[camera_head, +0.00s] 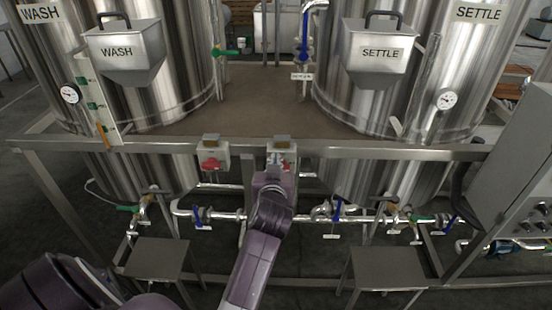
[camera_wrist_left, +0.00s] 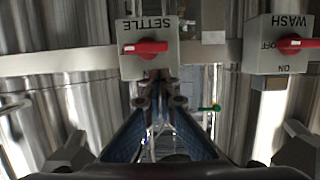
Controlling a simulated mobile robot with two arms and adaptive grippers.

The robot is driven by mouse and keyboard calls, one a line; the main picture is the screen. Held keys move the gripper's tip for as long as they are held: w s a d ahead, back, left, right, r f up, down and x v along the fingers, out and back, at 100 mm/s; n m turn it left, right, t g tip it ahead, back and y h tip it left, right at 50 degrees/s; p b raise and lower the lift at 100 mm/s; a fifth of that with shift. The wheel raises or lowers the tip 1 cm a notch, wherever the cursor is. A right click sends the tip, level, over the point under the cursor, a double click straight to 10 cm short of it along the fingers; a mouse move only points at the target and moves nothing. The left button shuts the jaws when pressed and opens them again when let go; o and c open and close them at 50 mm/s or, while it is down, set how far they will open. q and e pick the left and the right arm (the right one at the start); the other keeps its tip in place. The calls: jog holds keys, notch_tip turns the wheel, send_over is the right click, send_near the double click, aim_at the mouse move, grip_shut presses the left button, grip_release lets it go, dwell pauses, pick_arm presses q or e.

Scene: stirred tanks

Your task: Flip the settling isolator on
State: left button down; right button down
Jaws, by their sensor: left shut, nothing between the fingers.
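The settling isolator is a light grey box (camera_head: 289,149) on the frame rail between the tanks, largely behind my left gripper in the head view. In the left wrist view its box (camera_wrist_left: 133,28) reads SETTLE upside down, and its red handle (camera_wrist_left: 146,47) lies roughly horizontal. I cannot read any ON or OFF mark on it. My left gripper (camera_head: 275,166) is shut and empty at the box. In the left wrist view its fingertips (camera_wrist_left: 161,88) appear just below the handle; I cannot tell whether they touch the box. My right gripper is not in view.
The wash isolator (camera_head: 210,158), with a red handle, is on the same rail to the left. Steel tanks marked WASH (camera_head: 135,95) and SETTLE (camera_head: 370,90) stand behind. Pipes with blue-handled valves (camera_head: 337,209) run below. A grey cabinet (camera_head: 515,165) stands at right.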

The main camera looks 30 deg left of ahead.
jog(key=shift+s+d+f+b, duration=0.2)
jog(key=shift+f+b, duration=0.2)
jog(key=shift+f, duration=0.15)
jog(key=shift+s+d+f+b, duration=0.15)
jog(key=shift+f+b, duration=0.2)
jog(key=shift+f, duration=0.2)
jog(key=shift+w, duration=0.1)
